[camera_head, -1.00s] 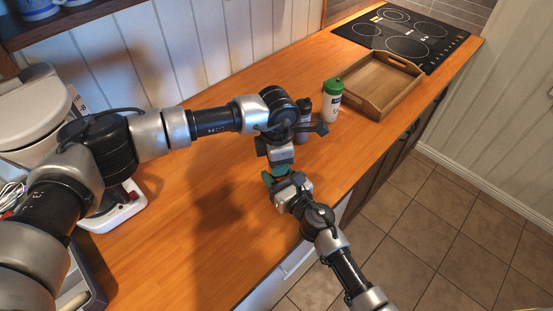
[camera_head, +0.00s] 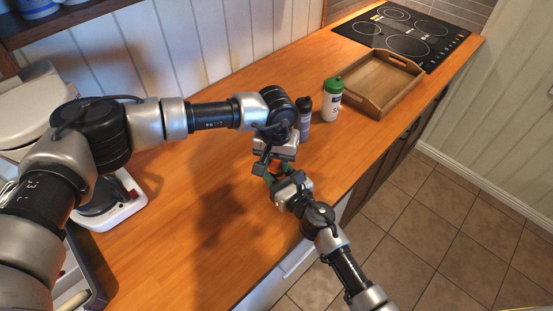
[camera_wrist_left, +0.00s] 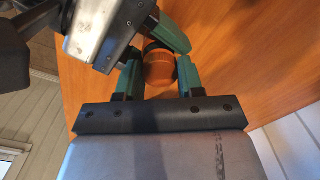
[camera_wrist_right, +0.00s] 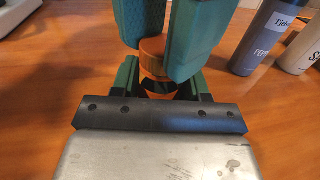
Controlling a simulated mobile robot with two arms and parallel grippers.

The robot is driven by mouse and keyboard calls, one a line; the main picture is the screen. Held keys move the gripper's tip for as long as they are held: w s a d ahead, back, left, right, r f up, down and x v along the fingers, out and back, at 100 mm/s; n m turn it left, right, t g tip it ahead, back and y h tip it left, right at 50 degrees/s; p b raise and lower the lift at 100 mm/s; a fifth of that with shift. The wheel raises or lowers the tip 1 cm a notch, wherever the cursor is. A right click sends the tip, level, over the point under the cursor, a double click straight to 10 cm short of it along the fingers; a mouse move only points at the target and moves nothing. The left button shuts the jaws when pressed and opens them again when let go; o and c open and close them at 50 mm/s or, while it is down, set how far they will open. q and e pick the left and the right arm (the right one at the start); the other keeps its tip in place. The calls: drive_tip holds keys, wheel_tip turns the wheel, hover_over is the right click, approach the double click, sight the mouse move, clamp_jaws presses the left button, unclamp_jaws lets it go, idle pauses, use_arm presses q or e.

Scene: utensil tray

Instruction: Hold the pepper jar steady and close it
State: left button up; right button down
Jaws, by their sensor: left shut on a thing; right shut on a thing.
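A small orange-brown jar with a round top (camera_wrist_left: 159,68) is between my two grippers, just above the counter; it also shows in the right wrist view (camera_wrist_right: 153,48). I take it as the pepper jar. My left gripper (camera_head: 268,171) comes from above and is shut on its top part. My right gripper (camera_head: 274,181) comes from the front side and is shut on its lower part. The fingers hide much of the jar, and I cannot tell whether the top is fully seated. In the head view the grippers cover it.
A grey bottle (camera_wrist_right: 264,38) with a pepper label and a white, green-capped bottle (camera_head: 332,100) stand close behind. A wooden tray (camera_head: 345,101) and a cooktop (camera_head: 400,38) lie farther back. A white appliance (camera_head: 124,205) is at left. The middle counter is clear.

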use_arm(q)
drive_tip(key=m, duration=0.4)
drive_tip(key=shift+w, duration=0.1)
drive_tip(key=o, duration=0.9)
drive_tip(key=shift+r, duration=0.1)
